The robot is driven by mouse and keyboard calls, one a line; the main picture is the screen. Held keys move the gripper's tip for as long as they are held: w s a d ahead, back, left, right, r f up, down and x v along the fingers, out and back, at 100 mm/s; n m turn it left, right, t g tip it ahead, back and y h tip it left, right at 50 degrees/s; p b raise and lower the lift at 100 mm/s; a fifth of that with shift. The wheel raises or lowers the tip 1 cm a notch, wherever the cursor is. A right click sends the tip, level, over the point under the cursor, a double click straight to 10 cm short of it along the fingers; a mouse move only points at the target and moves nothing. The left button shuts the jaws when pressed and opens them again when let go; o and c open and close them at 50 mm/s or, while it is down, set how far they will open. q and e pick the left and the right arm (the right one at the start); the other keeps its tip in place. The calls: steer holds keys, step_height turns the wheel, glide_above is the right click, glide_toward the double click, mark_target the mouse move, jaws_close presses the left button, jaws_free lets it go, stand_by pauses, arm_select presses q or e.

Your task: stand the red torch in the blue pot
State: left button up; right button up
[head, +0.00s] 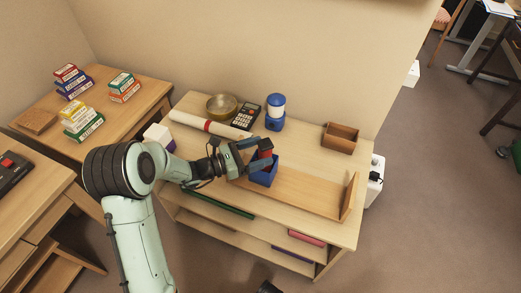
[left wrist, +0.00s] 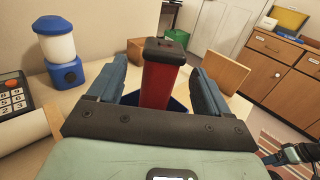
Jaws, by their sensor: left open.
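The red torch (left wrist: 158,82), with a black square head, stands upright in the blue pot (head: 263,177) on the desk. The pot's blue rim also shows behind the torch's lower part in the left wrist view (left wrist: 179,105). My left gripper (head: 258,154) is open, with one blue-grey finger on each side of the torch. In the left wrist view a gap shows between the torch and each finger. The torch's lower end is hidden by the gripper and pot. A dark part at the right edge of the left wrist view seems to be my right gripper (left wrist: 296,155); its jaws are unclear.
A blue and white lantern (head: 276,112), a calculator (head: 245,117), a bowl (head: 221,106) and a rolled paper (head: 195,122) stand behind the pot. A wooden box (head: 340,138) is at the back right. A wooden bookend (head: 348,197) stands at right.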

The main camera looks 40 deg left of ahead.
arm_select(q)
steer(key=p+v, duration=0.2)
steer(key=v, duration=1)
steer(key=shift+s, duration=0.15)
arm_select(e)
steer(key=shift+g, duration=0.6)
steer(key=s, duration=0.1)
steer(key=s+a+r, duration=0.1)
steer(key=s+r, duration=0.1)
steer(key=shift+s+a+r, duration=0.2)
steer(key=shift+s+a, duration=0.05)
steer(key=shift+a, duration=0.15)
arm_select(q)
steer(key=shift+a, duration=0.1)
